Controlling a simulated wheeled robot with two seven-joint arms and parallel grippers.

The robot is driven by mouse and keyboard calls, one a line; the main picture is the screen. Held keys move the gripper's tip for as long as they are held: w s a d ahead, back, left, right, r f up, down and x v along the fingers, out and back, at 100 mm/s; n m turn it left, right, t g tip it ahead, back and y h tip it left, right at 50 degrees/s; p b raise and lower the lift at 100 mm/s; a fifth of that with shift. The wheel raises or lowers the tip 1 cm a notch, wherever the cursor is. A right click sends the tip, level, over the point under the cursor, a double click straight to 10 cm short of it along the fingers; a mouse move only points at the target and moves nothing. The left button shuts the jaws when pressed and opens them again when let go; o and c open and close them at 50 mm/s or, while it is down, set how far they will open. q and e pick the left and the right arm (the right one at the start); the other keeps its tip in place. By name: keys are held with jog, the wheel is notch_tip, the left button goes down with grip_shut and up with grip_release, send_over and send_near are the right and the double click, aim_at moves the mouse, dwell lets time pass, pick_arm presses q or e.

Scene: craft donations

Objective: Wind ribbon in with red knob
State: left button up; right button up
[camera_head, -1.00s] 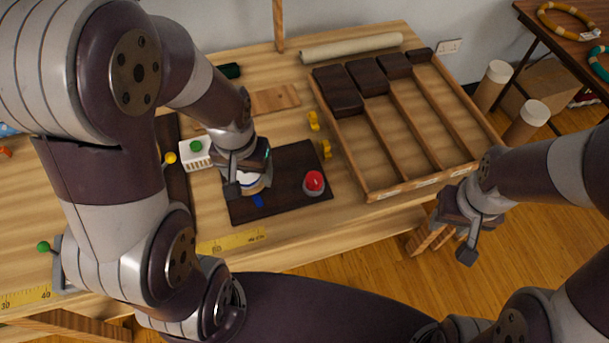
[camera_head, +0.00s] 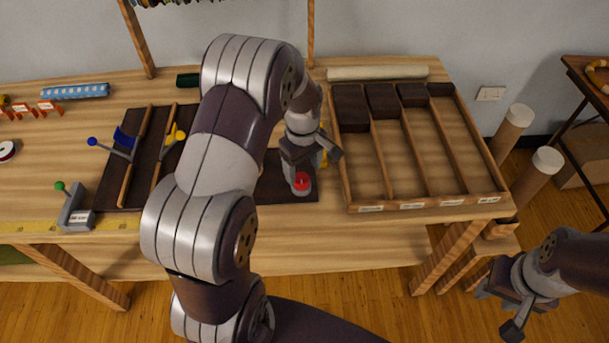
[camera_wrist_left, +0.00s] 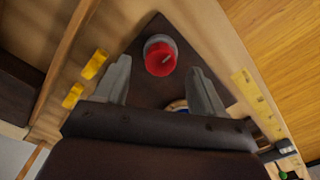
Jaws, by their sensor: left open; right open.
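The red knob (camera_head: 301,184) sits on a grey base on the dark board (camera_head: 285,195). In the left wrist view the red knob (camera_wrist_left: 160,57) lies beyond and between my open fingertips. My left gripper (camera_head: 308,165) is over the knob, pointing down, its jaws apart and empty; in the left wrist view the gripper (camera_wrist_left: 164,75) also shows open. A round white and blue edge (camera_wrist_left: 178,106) shows partly behind the palm; my left arm hides most of it and the board's left part. My right gripper (camera_head: 506,308) is open and empty, out over the floor.
A wooden tray with compartments (camera_head: 425,206) stands right of the board, close to my left gripper. Yellow pieces (camera_wrist_left: 94,64) lie between board and tray. Dark lanes with levers (camera_head: 122,190) and a grey stand (camera_head: 76,212) are at left. A yellow ruler (camera_head: 122,224) runs along the front edge.

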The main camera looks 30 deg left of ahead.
aim_at(302, 178)
pick_arm(q)
jog(key=f, duration=0.4)
jog(key=shift+a+f, duration=0.1)
jog(key=shift+a, duration=0.15)
pick_arm(e)
jog(key=shift+a, duration=0.2)
pick_arm(q)
jog(key=shift+d, duration=0.1)
jog(key=c, duration=1.1)
jog(key=shift+o, duration=0.2)
pick_arm(e)
jog(key=shift+r, duration=0.1)
pick_arm(q)
jog(key=shift+m, duration=0.3)
pick_arm(e)
jog(key=shift+r, duration=0.15)
